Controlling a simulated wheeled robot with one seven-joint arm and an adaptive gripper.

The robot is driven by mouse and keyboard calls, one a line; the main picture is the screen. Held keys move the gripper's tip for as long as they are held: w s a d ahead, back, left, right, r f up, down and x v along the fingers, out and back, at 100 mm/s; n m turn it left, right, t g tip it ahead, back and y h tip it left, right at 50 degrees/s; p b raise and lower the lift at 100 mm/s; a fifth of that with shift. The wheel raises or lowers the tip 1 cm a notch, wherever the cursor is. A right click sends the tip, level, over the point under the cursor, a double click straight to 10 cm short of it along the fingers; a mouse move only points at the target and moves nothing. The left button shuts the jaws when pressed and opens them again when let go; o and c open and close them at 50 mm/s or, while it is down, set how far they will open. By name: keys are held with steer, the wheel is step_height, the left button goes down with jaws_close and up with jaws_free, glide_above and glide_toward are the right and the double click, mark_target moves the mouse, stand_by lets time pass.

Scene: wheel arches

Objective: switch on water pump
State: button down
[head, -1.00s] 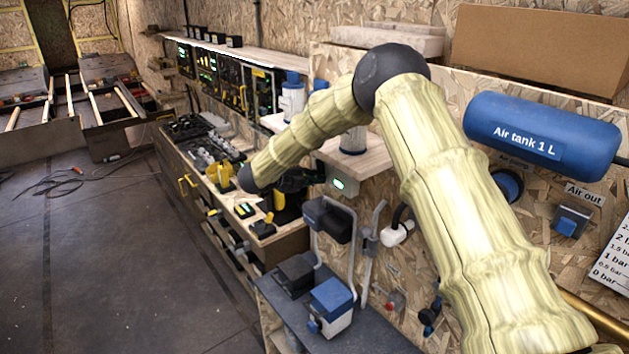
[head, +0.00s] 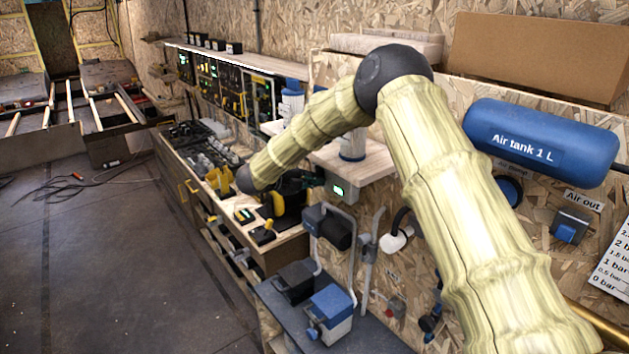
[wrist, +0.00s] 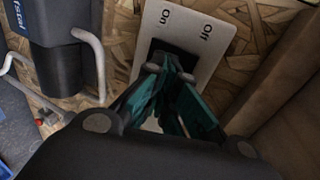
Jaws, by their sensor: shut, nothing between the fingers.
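A white switch plate (wrist: 182,40) marked "On" on the left and "Off" on the right is on the chipboard in the wrist view. A dark part in its middle is largely covered by my fingers. My gripper (wrist: 170,68) is shut and empty, its teal-padded fingertips in front of this dark part; I cannot tell whether they touch it. In the head view my gripper (head: 314,179) is small and partly hidden behind my arm, beside a small white box (head: 341,189) with a lit green patch. I cannot tell the switch's position.
A blue air tank (head: 541,140) hangs at right. A blue-and-white unit (head: 331,311) stands on a dark shelf below. A grey bent pipe (wrist: 91,55) and a black cylinder are left of the plate. A brown surface rises close at right in the wrist view.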

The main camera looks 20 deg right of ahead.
steer(key=s+a+b, duration=0.2)
steer(key=a, duration=0.4)
steer(key=s+a+r+b, duration=0.1)
steer(key=s+a+b, duration=0.1)
steer(key=a, duration=0.4)
steer(key=shift+s+a+b, duration=0.3)
steer(key=shift+a+b, duration=0.1)
steer(key=shift+b, duration=0.3)
